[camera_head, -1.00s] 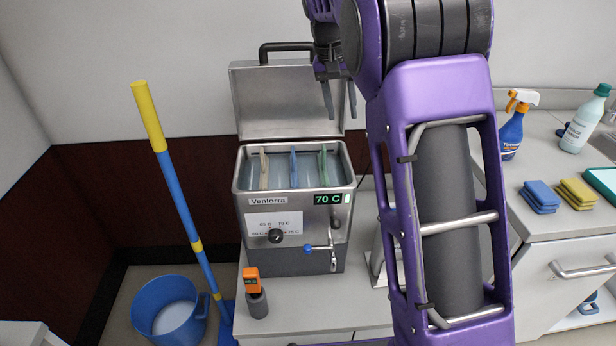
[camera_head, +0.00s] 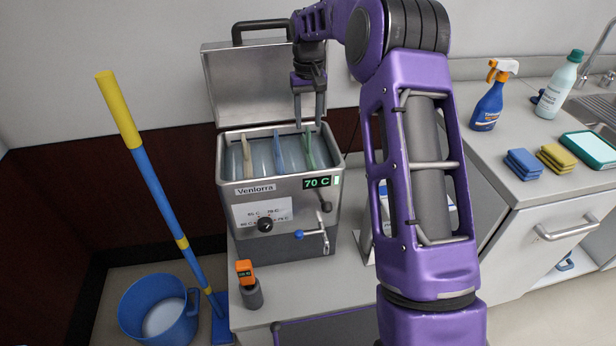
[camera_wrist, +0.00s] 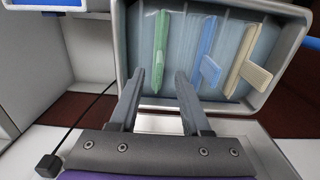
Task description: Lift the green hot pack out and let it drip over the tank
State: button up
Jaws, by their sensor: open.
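The steel tank (camera_head: 280,225) stands on the counter with its lid (camera_head: 262,85) raised behind it and a display reading 70 C. Three packs stand upright in its slots: beige (camera_head: 246,157), blue (camera_head: 279,153) and, at the right, the green hot pack (camera_head: 309,148). My gripper (camera_head: 309,122) is open and empty, pointing down above the green pack at the tank's right side. In the wrist view my gripper (camera_wrist: 155,78) has its fingers apart, with the green pack (camera_wrist: 161,52) beyond them and roughly between them. The packs' lower parts are inside the tank.
An orange-topped device (camera_head: 248,284) stands on the counter's front left corner. A blue bucket (camera_head: 158,308) and a yellow-and-blue pole (camera_head: 160,185) are at the left. A spray bottle (camera_head: 490,100) and sponges (camera_head: 523,163) sit on the right counter. The raised lid is close behind my gripper.

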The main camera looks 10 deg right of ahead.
aim_at(308, 140)
jog(key=f, duration=0.7)
jog(key=shift+w+f, duration=0.35)
jog(key=shift+f, duration=0.05)
grip_shut()
jog(key=shift+r, duration=0.1)
dwell(1.0)
